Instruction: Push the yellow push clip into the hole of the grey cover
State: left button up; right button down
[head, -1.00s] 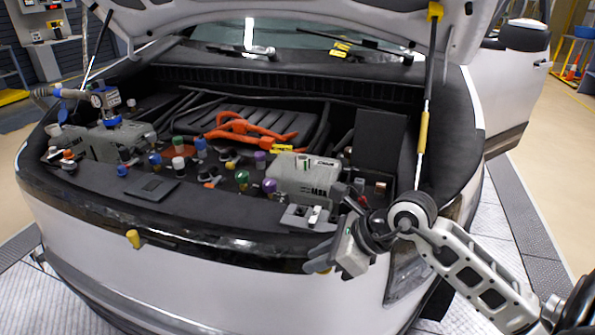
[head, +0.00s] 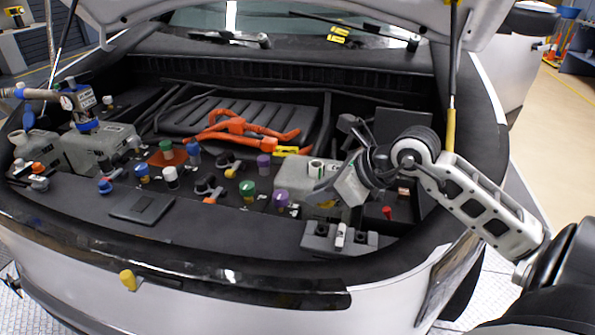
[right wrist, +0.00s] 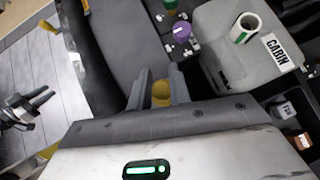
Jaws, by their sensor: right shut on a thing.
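My right gripper (head: 322,200) reaches in from the right over the front of the engine bay, fingers pointing left. In the right wrist view its fingers (right wrist: 160,98) are shut on the yellow push clip (right wrist: 161,92), whose rounded yellow part shows between them. In the head view the clip is mostly hidden by the gripper. A grey block with a white lever (head: 340,237) lies just below the gripper. A flat dark grey plate (head: 142,207) lies further left. I cannot tell which is the grey cover, and no hole shows clearly. My left gripper is not clearly seen.
A grey CABIN tank with a white roll (right wrist: 238,28) is close to the right gripper. A purple cap (right wrist: 180,32) and a green cap (head: 247,188) stand nearby. Orange cables (head: 235,128) lie behind. The raised hood's strut (head: 451,110) stands behind the arm.

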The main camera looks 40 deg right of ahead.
jog(key=shift+w+r, duration=0.1)
jog(key=shift+w, duration=0.1)
jog(key=shift+b, duration=0.4)
notch_tip(320, 180, down, 4)
jog(key=b, duration=0.3)
jog(key=shift+f+b, duration=0.8)
jog(key=shift+b, duration=0.1)
pick_arm(q)
jog(key=shift+w+d+f+h, duration=0.15)
jog(key=shift+w+d+f, duration=0.1)
jog(key=shift+f, duration=0.3)
jog(key=shift+w+d+f+h, duration=0.15)
jog(key=shift+d+f, duration=0.1)
jog(key=shift+f, duration=0.3)
pick_arm(e)
jog(key=shift+f, duration=0.15)
pick_arm(q)
jog(key=shift+s+f+b, duration=0.15)
jog(key=shift+f+b, duration=0.5)
jog(key=shift+f, duration=0.15)
pick_arm(e)
jog(key=shift+f, duration=0.1)
